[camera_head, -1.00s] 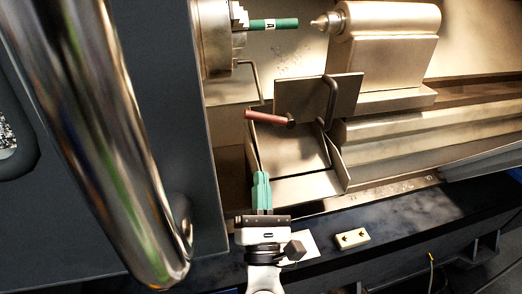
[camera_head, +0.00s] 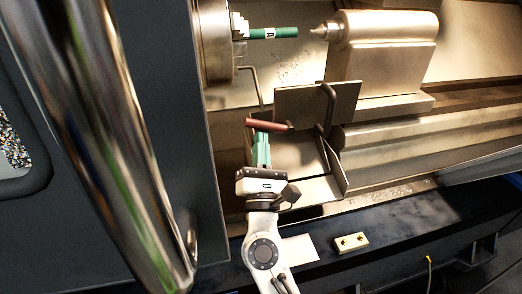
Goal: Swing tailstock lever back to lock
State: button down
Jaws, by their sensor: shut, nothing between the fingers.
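The tailstock (camera_head: 385,45) is a pale metal block at the upper right, its pointed tip facing left. A red-brown lever handle (camera_head: 266,125) lies nearly level, pointing left, in front of an upright metal plate (camera_head: 312,103). I take this handle to be the lever; how it joins the tailstock is not clear. My gripper (camera_head: 260,138) has green fingers, pointing up in the picture. It is shut and empty. Its fingertips are at the handle's lower edge, left of its middle; I cannot tell if they touch it.
A green bar marked A (camera_head: 273,33) sits in the chuck (camera_head: 216,45), left of the tailstock tip. A dark bent rod (camera_head: 327,108) stands by the plate. A large shiny door handle (camera_head: 105,130) fills the left. A cream block (camera_head: 351,243) lies on the front ledge.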

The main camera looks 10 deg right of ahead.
aim_at(263, 128)
jog(key=shift+r+m+h+p, duration=0.35)
jog(key=shift+r+m+h, duration=0.15)
jog(key=shift+m+h, duration=0.45)
jog(key=shift+d+r+m+g+p, duration=0.2)
jog(key=shift+r+p, duration=0.35)
jog(key=shift+r, duration=0.35)
jog(key=shift+d+r+m+g+p, duration=0.15)
jog(key=shift+r+p, duration=0.4)
jog(key=shift+r, duration=0.3)
jog(key=r+m+p, duration=0.1)
jog(key=d+r+m+g+h, duration=0.1)
jog(key=m, duration=0.1)
jog(key=d+m+g+h+p, duration=0.1)
jog(key=m, duration=0.1)
jog(key=shift+w+d+r+h+p, duration=0.2)
jog(key=shift+r+h+p, duration=0.1)
jog(key=shift+r, duration=0.1)
jog(key=shift+d+r, duration=0.1)
jog(key=shift+d, duration=0.25)
